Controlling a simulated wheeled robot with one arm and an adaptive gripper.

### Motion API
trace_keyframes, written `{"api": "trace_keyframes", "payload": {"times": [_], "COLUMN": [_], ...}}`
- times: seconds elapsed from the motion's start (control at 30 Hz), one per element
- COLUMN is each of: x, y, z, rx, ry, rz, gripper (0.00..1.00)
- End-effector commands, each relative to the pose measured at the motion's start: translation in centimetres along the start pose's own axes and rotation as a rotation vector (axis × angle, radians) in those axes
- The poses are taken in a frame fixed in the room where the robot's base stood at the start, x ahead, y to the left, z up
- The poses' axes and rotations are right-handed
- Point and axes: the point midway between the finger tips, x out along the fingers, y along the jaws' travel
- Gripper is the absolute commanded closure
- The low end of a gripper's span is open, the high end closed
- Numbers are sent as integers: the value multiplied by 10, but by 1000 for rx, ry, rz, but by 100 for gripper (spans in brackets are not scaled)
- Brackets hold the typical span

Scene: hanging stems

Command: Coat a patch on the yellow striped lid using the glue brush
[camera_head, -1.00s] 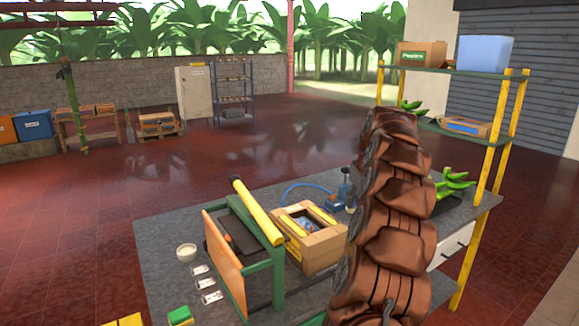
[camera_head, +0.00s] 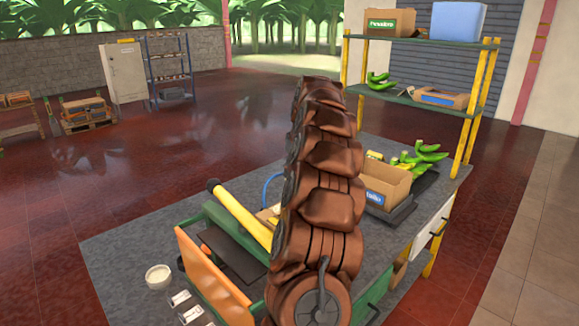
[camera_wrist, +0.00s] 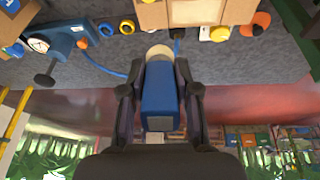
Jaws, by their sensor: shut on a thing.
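In the wrist view my gripper (camera_wrist: 160,85) is shut on a blue block-shaped thing (camera_wrist: 160,95) with a pale rounded end, which looks like the glue brush. Its pale end points toward the grey bench, and I cannot tell whether it touches. In the head view my brown-covered arm hides the gripper and what it holds. I cannot make out a yellow striped lid for certain in either view. A cream bowl (camera_head: 158,276) stands on the bench at the front left; its contents are not clear.
The grey bench (camera_head: 120,260) holds a green frame with a yellow roller (camera_head: 240,215) and an orange panel (camera_head: 210,275). A cardboard box (camera_head: 385,185) and green bananas (camera_head: 428,155) are at the right, below a shelf (camera_head: 420,98). A gauge device (camera_wrist: 50,42) shows in the wrist view.

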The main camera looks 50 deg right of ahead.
Motion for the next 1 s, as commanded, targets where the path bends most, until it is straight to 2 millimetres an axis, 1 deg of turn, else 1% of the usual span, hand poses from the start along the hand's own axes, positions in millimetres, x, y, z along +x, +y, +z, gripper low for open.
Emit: {"api": "trace_keyframes", "payload": {"times": [0.03, 0.1, 0.47, 0.67, 0.77, 0.83, 1.0], "x": [6, 13, 42, 62, 60, 62, 59], "y": [0, -1, 0, 0, -8, -14, -26], "z": [3, 6, 17, 26, 27, 30, 32], "rx": [1, 1, 4, 7, 7, 8, 13], "ry": [-2, -3, -2, -2, 0, -1, 0], "rz": [-2, -2, 0, 1, 3, 3, 6], "gripper": [100, 100, 100, 100, 100, 100, 100]}}
